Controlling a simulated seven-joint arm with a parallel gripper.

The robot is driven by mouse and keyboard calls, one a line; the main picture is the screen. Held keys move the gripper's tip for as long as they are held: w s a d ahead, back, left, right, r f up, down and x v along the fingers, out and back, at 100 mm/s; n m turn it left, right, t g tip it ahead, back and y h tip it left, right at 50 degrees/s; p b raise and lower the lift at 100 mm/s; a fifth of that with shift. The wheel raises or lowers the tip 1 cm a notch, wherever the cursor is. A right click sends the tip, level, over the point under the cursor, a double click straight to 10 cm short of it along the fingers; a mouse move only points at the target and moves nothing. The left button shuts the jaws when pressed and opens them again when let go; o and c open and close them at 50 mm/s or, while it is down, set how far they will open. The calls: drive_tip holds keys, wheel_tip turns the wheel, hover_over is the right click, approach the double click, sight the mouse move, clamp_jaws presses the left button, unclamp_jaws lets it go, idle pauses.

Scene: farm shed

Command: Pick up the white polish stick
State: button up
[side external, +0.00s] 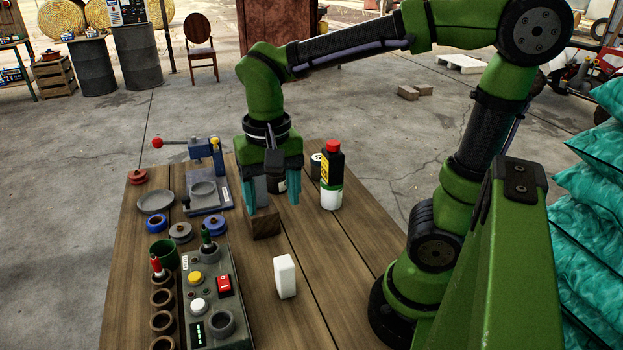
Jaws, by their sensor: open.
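A small white block (285,276), which looks like the white polish stick, stands upright on the wooden table (330,265) near its front middle. My gripper (271,204) points down over the table, behind the white block and apart from it. Its teal fingers are spread. A brown wooden block (265,223) sits just below the fingers. A greyish piece (261,190) shows between or behind the fingers; I cannot tell what it is or whether it touches them.
A black bottle with a red cap (332,165) and dark jars stand right of my gripper. A control box (212,300) with buttons and levers is left of the white block. The table right of the white block is clear.

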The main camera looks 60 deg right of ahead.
sight(284, 262)
wheel_tip(284, 262, down, 11)
drive_tip(key=shift+s+f, duration=0.15)
drive_tip(key=f, duration=0.3)
drive_tip(key=s+f, duration=0.1)
drive_tip(key=shift+d+f, duration=0.2)
drive_tip(key=shift+f, duration=0.6)
drive_tip(key=shift+w, duration=0.1)
drive_tip(key=c, duration=1.1)
